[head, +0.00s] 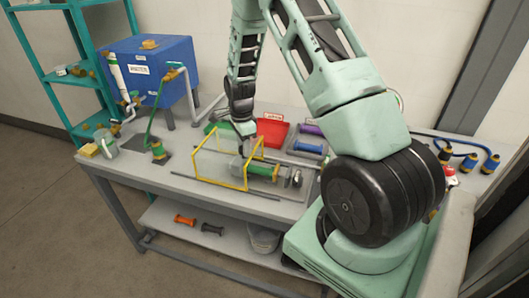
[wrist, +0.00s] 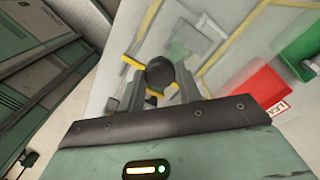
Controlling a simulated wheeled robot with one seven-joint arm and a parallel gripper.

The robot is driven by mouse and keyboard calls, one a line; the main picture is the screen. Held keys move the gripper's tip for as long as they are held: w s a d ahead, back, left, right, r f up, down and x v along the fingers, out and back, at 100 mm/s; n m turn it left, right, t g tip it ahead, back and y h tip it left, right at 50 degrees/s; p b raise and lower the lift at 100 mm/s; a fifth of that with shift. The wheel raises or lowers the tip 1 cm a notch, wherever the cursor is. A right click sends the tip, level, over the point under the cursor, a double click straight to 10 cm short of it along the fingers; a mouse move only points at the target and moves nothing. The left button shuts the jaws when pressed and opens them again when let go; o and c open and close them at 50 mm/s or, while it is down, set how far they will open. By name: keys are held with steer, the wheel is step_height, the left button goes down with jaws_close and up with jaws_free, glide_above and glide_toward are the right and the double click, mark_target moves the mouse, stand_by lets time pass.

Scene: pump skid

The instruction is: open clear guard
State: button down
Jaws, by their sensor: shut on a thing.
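The clear guard (head: 222,167) is a see-through box with yellow edges on the bench. It stands around a green and brass pump part (head: 262,170). Its yellow edging also shows in the wrist view (wrist: 203,72). My gripper (head: 244,146) is at the top of the guard, reaching down from above. In the wrist view my gripper (wrist: 161,88) is shut on a dark round knob (wrist: 160,72), which looks like the guard's handle. The jaws partly hide what lies below the knob. I cannot tell whether the guard is lifted at all.
A red tray (head: 272,132) and a green tray (head: 216,128) lie behind the guard. A grey tray with a blue spool (head: 308,148) is to the right. A blue tank (head: 150,70) stands at the back left. A thin rod lies along the front edge.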

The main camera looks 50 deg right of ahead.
steer(key=b, duration=0.1)
glide_above(216, 151)
stand_by(0.3)
steer(key=c, duration=1)
jaws_free()
steer(key=shift+o, duration=0.2)
step_height(216, 151, up, 18)
steer(key=b, duration=0.4)
steer(key=shift+f+b, duration=0.25)
steer(key=shift+b, duration=0.1)
